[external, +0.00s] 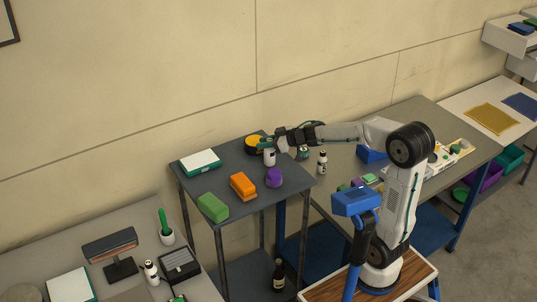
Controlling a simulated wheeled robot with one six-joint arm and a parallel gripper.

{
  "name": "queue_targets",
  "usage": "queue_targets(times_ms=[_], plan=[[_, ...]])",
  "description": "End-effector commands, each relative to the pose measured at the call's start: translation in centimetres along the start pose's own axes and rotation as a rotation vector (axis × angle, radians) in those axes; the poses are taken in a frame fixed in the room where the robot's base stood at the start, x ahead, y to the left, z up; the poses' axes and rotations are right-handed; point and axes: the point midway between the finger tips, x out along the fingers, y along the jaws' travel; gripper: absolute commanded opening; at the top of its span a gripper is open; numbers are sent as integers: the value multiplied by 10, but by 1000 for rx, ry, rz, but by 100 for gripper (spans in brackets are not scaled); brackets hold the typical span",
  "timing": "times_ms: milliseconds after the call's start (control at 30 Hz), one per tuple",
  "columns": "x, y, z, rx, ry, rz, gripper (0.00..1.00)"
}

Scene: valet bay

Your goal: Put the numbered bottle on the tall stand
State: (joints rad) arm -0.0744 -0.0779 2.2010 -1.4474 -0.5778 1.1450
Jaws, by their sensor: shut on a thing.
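My gripper (266,144) is at the end of the outstretched arm, over the back part of a dark grey, tall stand (235,188). It is shut on a small white bottle (269,158), which looks upright. I cannot tell whether the bottle's base touches the stand's top. Any number on it is too small to read. A similar white bottle with a dark cap (322,163) stands on the grey table to the right.
On the stand are a yellow-and-black round thing (254,146), a purple piece (273,178), an orange block (243,186), a green block (213,208) and a white-and-green box (200,161). Bare top lies between them. A dark bottle (279,276) stands low underneath.

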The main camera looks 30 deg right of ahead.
Motion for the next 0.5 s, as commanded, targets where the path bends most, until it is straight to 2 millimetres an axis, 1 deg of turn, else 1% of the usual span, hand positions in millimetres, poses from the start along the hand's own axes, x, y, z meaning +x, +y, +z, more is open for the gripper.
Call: queue_targets(times_ms=[267,300,367,400,500], plan=[[1,0,2,1,0,0,0],[1,0,3,1,0,0,27],[1,0,3,1,0,0,44],[1,0,3,1,0,0,46],[1,0,3,1,0,0,46]])
